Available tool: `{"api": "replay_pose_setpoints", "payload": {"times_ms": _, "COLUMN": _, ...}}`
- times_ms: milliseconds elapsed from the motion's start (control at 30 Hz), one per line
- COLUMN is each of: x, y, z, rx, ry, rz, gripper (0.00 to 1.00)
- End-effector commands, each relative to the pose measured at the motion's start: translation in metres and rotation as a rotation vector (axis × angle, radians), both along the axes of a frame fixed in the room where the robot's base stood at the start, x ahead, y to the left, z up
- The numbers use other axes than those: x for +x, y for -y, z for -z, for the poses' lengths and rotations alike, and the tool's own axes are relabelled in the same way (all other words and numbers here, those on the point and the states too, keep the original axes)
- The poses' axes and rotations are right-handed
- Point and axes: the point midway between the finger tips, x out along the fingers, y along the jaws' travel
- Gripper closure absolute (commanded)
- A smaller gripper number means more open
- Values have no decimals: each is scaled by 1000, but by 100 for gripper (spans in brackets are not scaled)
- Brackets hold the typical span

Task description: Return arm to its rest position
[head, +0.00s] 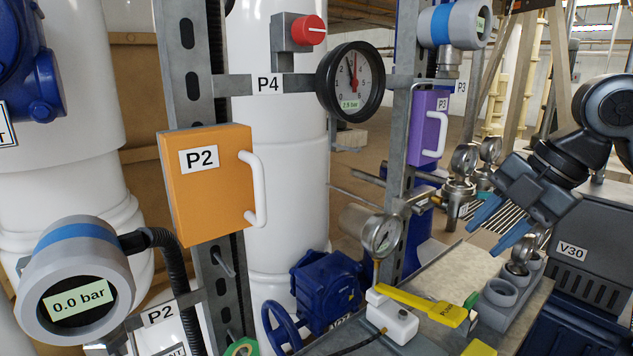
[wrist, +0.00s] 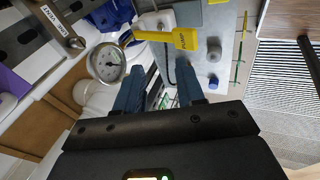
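My gripper (head: 497,225) is at the right in the head view, on my dark arm, with its blue fingers pointing down and left. The fingers are apart with nothing between them. In the wrist view my gripper (wrist: 168,88) shows both blue fingers spread, with an empty gap. It is in the air above the workbench (head: 425,270), clear of the things on it.
On the bench are a white pump with a yellow handle (head: 420,304) and a grey holder (head: 500,295). A dial gauge (head: 382,236) stands behind. An orange P2 box (head: 207,182) and purple P3 box (head: 427,127) hang on posts. A dark V30 cabinet (head: 580,270) is at right.

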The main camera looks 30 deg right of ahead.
Motion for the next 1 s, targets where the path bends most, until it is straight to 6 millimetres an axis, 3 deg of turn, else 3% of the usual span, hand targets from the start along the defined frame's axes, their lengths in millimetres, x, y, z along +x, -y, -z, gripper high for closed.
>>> {"api": "replay_pose_setpoints", "payload": {"times_ms": 200, "x": 70, "y": -67, "z": -12, "rx": 252, "ry": 271, "rz": 66, "gripper": 62}}
{"api": "replay_pose_setpoints", "payload": {"times_ms": 500, "x": 130, "y": -143, "z": -34, "rx": 687, "ry": 544, "rz": 248, "gripper": 62}}
{"api": "replay_pose_setpoints", "payload": {"times_ms": 767, "x": 146, "y": -185, "z": -25, "rx": 1041, "ry": 650, "rz": 475, "gripper": 62}}
{"api": "replay_pose_setpoints", "payload": {"times_ms": 1000, "x": 135, "y": -213, "z": 14, "rx": 1284, "ry": 664, "rz": 724, "gripper": 62}}
